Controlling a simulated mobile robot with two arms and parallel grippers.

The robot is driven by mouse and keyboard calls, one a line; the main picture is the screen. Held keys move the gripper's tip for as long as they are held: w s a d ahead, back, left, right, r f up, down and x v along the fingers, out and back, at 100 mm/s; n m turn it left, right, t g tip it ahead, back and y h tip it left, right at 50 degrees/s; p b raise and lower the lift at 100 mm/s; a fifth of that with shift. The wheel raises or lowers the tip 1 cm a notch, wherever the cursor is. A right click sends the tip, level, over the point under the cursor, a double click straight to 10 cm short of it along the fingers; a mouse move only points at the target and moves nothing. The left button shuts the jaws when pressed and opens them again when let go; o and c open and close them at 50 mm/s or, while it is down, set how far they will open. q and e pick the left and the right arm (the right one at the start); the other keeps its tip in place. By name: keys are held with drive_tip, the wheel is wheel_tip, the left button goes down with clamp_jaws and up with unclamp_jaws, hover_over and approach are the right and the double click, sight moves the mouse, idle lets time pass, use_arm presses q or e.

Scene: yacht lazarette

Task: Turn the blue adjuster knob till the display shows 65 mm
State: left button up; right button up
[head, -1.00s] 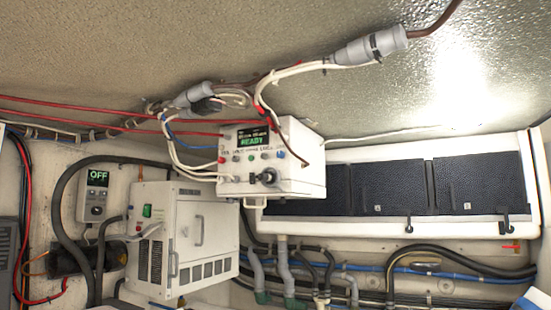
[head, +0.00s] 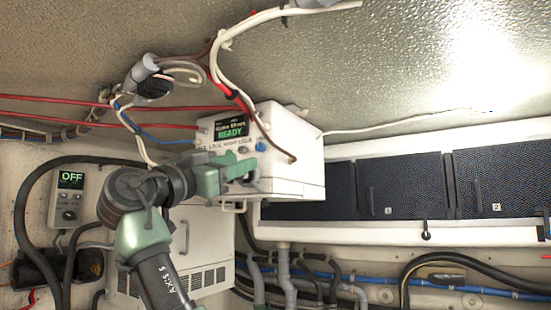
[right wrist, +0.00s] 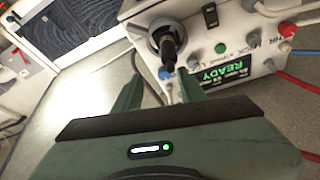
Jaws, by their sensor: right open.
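A white control box (head: 290,185) hangs under the ceiling, with a small display (head: 231,128) that reads READY in green; smaller text above it is too blurred to read. The blue knob (head: 260,146) sits at the right of the box's front face. In the right wrist view the blue knob (right wrist: 165,74) appears between my two fingertips; I cannot tell whether they touch it. My right gripper (head: 246,170) is open in front of the box, just below and left of the knob, hiding the lower front. My left gripper is not in view.
A black lever in a grey collar (right wrist: 168,40) is close to the blue knob in the right wrist view. Cables (head: 222,75) loop above the box. A small wall unit (head: 68,195) at left reads OFF. Dark panels (head: 400,188) line the right wall.

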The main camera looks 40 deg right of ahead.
sight(258, 147)
drive_tip(key=d+r+p, duration=0.1)
drive_tip(key=d+r, duration=0.1)
drive_tip(key=w+d+r+p, duration=0.1)
drive_tip(key=d, duration=0.1)
drive_tip(key=shift+r+p, duration=0.3)
drive_tip(key=shift+r, duration=0.05)
drive_tip(key=shift+w+d+r, duration=0.1)
drive_tip(key=shift+w+d, duration=0.15)
drive_tip(key=shift+d, duration=0.3)
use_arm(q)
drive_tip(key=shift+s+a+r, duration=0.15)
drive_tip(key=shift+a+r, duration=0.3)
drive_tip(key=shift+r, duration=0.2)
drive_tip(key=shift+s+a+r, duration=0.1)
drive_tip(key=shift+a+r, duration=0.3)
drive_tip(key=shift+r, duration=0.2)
use_arm(e)
drive_tip(key=shift+a, duration=0.2)
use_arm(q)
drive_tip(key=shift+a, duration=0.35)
use_arm(e)
drive_tip(key=shift+d, duration=0.1)
clamp_jaws()
